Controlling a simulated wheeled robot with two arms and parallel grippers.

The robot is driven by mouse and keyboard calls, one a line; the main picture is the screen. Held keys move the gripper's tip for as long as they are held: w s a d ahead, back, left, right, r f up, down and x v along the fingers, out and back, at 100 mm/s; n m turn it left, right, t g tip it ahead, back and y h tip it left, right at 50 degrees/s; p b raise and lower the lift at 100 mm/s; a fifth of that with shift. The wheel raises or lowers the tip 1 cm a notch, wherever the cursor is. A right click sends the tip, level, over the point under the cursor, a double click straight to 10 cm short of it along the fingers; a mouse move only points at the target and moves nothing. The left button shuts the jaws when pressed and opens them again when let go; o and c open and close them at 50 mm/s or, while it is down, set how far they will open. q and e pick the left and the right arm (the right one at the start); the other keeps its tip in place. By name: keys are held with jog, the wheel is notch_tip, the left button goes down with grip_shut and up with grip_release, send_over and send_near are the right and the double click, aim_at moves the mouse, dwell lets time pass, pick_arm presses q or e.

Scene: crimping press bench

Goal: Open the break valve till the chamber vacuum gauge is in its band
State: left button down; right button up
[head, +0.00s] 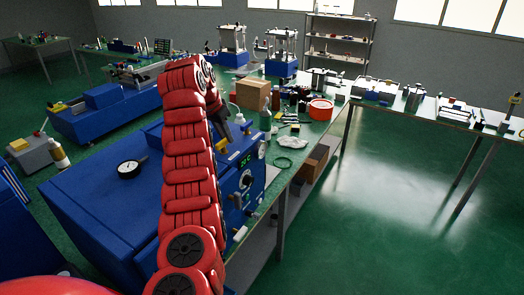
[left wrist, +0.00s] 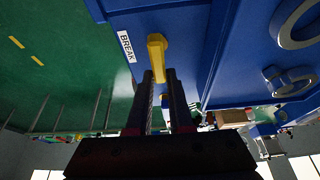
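The break valve's yellow handle (left wrist: 157,52) stands beside a white BREAK label (left wrist: 126,47) on a blue face in the left wrist view. The two dark fingers of my left gripper (left wrist: 161,76) lie close on either side of the handle's near end, and the handle fills the gap between them. In the head view my left gripper (head: 220,106) is small and dark at the blue machine's far side, and the handle is hidden there. A round white gauge (head: 128,169) lies on the blue machine (head: 95,205); its reading is too small to tell. My right gripper is out of view.
The machine's front panel has a green display (head: 241,160), knobs and a small dial (head: 262,149). Beyond it, the bench holds a cardboard box (head: 253,94), bottles, a red tub (head: 320,109) and a white cloth (head: 293,142). Green floor is open at the right.

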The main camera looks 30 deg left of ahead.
pick_arm(q)
jog(key=c, duration=0.8)
grip_release()
jog(key=shift+f, duration=0.1)
jog(key=shift+s+r, duration=0.1)
jog(key=shift+r, duration=0.3)
jog(key=v, duration=0.4)
jog(key=shift+b, duration=0.3)
jog(key=shift+s+r+p, duration=0.3)
jog(key=shift+s+r, duration=0.05)
jog(key=shift+r, duration=0.25)
jog(key=shift+a, duration=0.1)
